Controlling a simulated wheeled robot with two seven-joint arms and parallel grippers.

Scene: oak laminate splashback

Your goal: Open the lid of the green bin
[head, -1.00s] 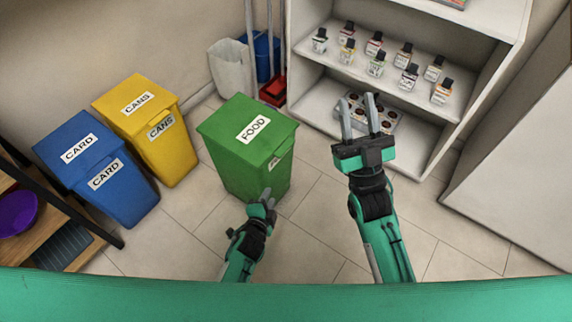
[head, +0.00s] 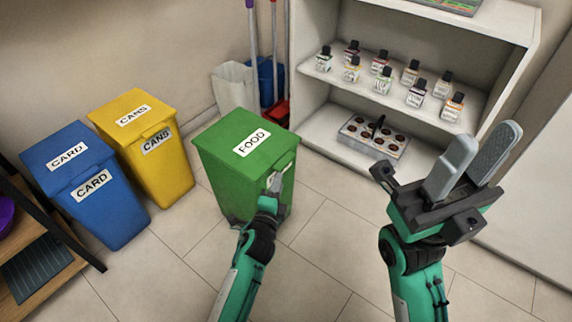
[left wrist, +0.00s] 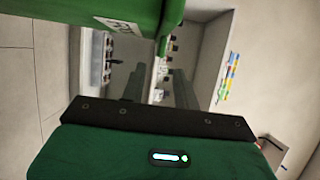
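The green bin (head: 235,180) marked FOOD stands on the tiled floor near the middle of the head view. Its lid (head: 240,135) lies flat and shut on top. My left gripper (head: 276,182) is at the bin's right front side, just below the lid's edge; I cannot tell if it touches. In the left wrist view its two grey fingers (left wrist: 152,84) stand apart with nothing between them, and part of the green bin (left wrist: 80,12) fills the top. My right gripper (head: 480,158) is open and empty at the right, in front of the shelf.
A yellow bin (head: 160,165) and a blue bin (head: 105,205) stand left of the green bin. Bare floor (head: 315,245) lies in front.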

